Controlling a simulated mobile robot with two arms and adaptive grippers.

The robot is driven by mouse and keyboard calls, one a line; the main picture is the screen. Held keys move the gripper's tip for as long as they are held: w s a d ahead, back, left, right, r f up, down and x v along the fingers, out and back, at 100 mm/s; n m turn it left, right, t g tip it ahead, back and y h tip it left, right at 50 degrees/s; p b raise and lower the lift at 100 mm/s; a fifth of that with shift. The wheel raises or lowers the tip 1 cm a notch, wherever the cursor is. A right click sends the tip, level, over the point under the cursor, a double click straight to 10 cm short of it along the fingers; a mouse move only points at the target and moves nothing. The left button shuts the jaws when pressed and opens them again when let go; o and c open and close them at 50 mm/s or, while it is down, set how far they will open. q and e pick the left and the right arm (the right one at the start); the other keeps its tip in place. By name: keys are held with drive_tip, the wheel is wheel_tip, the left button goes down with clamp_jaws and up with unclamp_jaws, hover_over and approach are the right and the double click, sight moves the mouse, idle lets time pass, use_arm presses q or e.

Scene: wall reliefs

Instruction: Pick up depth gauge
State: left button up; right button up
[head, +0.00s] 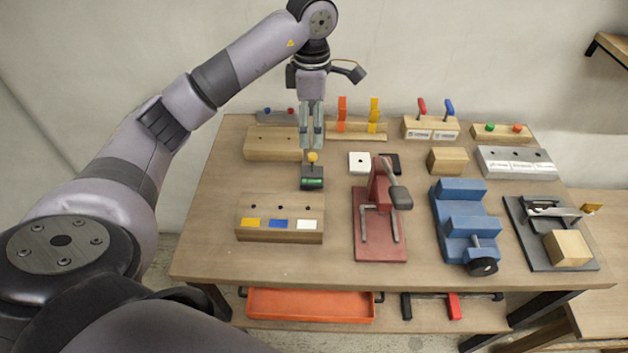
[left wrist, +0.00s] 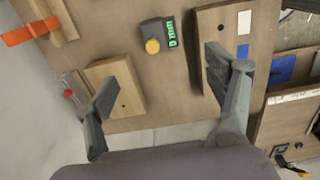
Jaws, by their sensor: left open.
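The depth gauge (head: 312,182) looks like a small dark block with a yellow knob on top and a lit green display on its front. It stands on the wooden table (head: 215,205), left of the middle. It also shows in the left wrist view (left wrist: 152,36), near the top centre. My left gripper (head: 311,142) points down above and slightly behind the gauge, open and empty. In the left wrist view its two fingers (left wrist: 161,78) are spread wide, with bare tabletop between them and the gauge beyond. My right gripper is not in view.
A wooden block with coloured labels (head: 280,222) stands in front of the gauge, and a plain wooden block (head: 272,146) stands behind left. A white square block (head: 359,163) and a red clamp fixture (head: 380,225) stand to the right. A blue vise (head: 462,220) stands further right.

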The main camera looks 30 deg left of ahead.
use_arm(q)
drive_tip(key=p, duration=0.2)
hover_over(314, 174)
drive_tip(key=f, duration=1.1)
drive_tip(key=shift+s+a, duration=0.1)
drive_tip(key=shift+s, duration=0.15)
drive_tip(key=f+p, duration=0.1)
drive_tip(key=f, duration=0.1)
drive_tip(key=f+p, duration=0.1)
drive_tip(key=f, duration=0.1)
drive_tip(key=shift+w+d+f, duration=0.1)
drive_tip(key=shift+d, duration=0.1)
drive_tip(key=shift+f, duration=0.6)
drive_tip(key=shift+c, duration=0.5)
drive_tip(key=c, duration=1.3)
drive_tip(key=shift+w+a+r, duration=0.1)
